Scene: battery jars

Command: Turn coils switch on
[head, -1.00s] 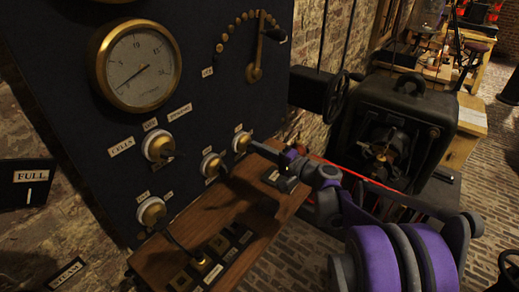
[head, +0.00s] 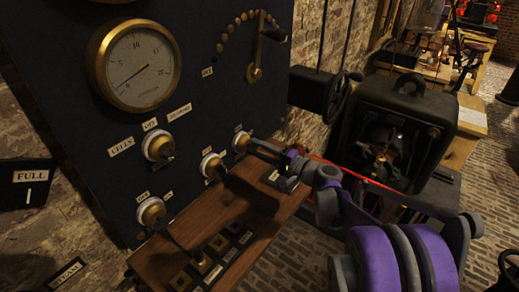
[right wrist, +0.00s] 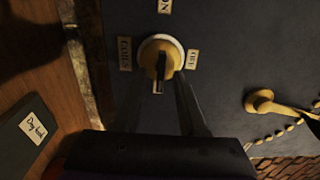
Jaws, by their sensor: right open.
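The coils switch (right wrist: 170,48) is a brass knob on a white base with a black lever. Its lever points down in the right wrist view, between the COILS label (right wrist: 125,53) and the OFF label (right wrist: 192,58); the ON label (right wrist: 165,6) is at the top. In the head view it is the rightmost switch (head: 240,141) of the lower row. My right gripper (right wrist: 160,90) is open, its fingers reaching toward the switch on either side of the lever. In the head view this gripper (head: 256,149) partly covers the switch. My left gripper is not in view.
The dark panel (head: 75,95) also carries a gauge (head: 138,70), a brass arm (head: 255,60) and other switches. A wooden shelf (head: 165,262) with several labelled pieces runs below the gripper. A black machine (head: 395,120) stands at the right.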

